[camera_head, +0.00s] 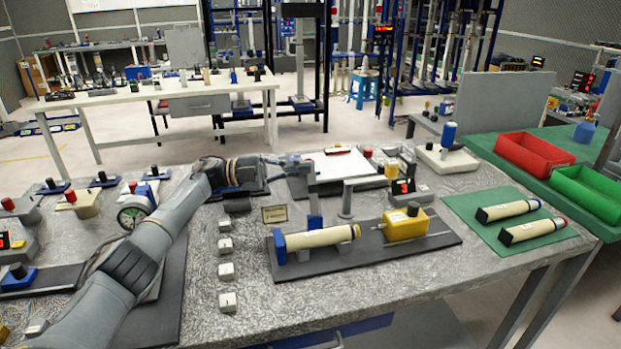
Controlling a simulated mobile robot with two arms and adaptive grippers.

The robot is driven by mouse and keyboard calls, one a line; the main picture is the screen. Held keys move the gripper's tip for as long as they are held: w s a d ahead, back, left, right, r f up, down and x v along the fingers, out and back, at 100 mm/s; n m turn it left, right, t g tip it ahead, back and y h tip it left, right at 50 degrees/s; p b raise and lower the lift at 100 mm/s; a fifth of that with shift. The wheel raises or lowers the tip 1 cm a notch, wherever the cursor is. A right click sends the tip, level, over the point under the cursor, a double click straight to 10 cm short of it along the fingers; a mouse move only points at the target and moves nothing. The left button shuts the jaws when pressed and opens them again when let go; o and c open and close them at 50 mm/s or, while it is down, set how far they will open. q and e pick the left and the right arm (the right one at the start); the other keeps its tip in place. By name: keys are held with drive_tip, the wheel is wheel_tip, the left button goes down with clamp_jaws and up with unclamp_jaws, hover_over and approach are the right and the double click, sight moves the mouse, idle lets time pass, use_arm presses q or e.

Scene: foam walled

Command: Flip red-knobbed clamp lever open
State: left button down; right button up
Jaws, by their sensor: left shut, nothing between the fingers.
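My left gripper (305,167) is shut and empty. It reaches in from the left to the back middle of the grey speckled bench (300,215), beside a white plate (343,165). Other red knobs stand at the left, on a cream block (85,205) and a grey block (20,212). I cannot tell which red knob belongs to the clamp lever or how the lever stands. My right gripper is out of view.
A dark plate in front holds a cream cylinder (318,237) and a yellow block (405,226). Two cream tubes (510,209) lie on a green mat. A red bin (535,152) and a green bin (588,192) stand at the right. Small white blocks (226,271) line the bench front.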

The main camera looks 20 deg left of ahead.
use_arm(q)
drive_tip(key=shift+w+a+n, duration=0.1)
drive_tip(key=shift+w+n, duration=0.05)
drive_tip(key=shift+n, duration=0.25)
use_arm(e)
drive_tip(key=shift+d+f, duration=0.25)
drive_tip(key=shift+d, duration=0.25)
use_arm(q)
drive_tip(key=shift+r, duration=0.1)
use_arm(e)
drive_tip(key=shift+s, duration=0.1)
use_arm(q)
wheel_tip(320, 180, up, 10)
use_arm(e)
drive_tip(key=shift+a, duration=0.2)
